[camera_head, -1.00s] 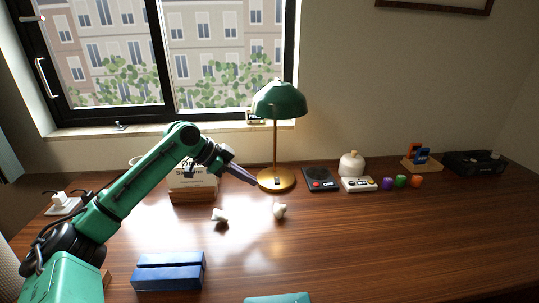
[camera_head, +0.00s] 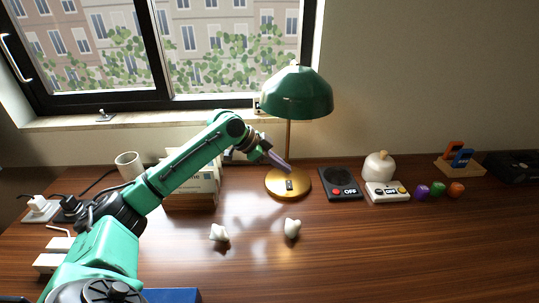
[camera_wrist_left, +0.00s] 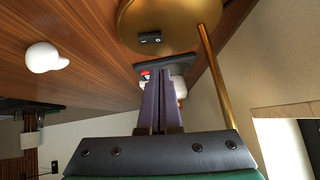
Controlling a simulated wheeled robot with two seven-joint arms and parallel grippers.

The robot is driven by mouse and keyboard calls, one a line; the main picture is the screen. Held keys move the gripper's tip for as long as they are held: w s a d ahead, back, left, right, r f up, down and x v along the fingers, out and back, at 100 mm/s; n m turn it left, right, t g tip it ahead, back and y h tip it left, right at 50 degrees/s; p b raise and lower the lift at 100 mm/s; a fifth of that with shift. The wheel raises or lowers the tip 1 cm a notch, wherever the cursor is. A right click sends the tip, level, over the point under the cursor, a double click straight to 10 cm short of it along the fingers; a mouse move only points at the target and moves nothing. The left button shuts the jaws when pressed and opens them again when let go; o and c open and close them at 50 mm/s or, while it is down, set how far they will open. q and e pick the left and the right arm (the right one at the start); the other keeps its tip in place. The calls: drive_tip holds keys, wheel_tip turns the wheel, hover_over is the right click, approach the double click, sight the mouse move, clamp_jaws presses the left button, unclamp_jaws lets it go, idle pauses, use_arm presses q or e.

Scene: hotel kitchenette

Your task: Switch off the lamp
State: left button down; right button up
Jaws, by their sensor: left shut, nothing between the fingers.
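The lamp has a green dome shade (camera_head: 292,92), a thin brass stem (camera_head: 288,140) and a round brass base (camera_head: 274,189). A small black switch (camera_head: 290,185) sits on the front of the base; it also shows in the left wrist view (camera_wrist_left: 149,38). My left gripper (camera_head: 287,167) is beside the stem, its fingers slanting down just above the base. In the left wrist view its purple fingers (camera_wrist_left: 158,80) are together and empty, with the switch visible beyond the tips. I cannot tell whether they touch anything. My right gripper is not in view.
Two white pieces (camera_head: 219,232) lie on the desk in front of the lamp. A black OFF box (camera_head: 340,183), a white OFF box (camera_head: 387,193) and coloured knobs (camera_head: 439,188) stand to its right. A card box (camera_head: 190,195) and mug (camera_head: 129,165) are behind my arm. The front right desk is clear.

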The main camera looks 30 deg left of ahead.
sight(288, 182)
use_arm(q)
drive_tip(key=f, duration=0.3)
drive_tip(key=shift+w+f, duration=0.2)
drive_tip(key=shift+f, duration=0.35)
drive_tip(key=shift+r, duration=0.1)
drive_tip(key=p, duration=0.3)
drive_tip(key=shift+w+a+n+g+h, duration=0.1)
drive_tip(key=shift+w+n+g+h, duration=0.05)
drive_tip(key=shift+n+g+h, duration=0.2)
drive_tip(key=shift+w+a+f, duration=0.1)
drive_tip(key=shift+f, duration=0.25)
drive_tip(key=shift+a+f, duration=0.1)
drive_tip(key=shift+f, duration=0.15)
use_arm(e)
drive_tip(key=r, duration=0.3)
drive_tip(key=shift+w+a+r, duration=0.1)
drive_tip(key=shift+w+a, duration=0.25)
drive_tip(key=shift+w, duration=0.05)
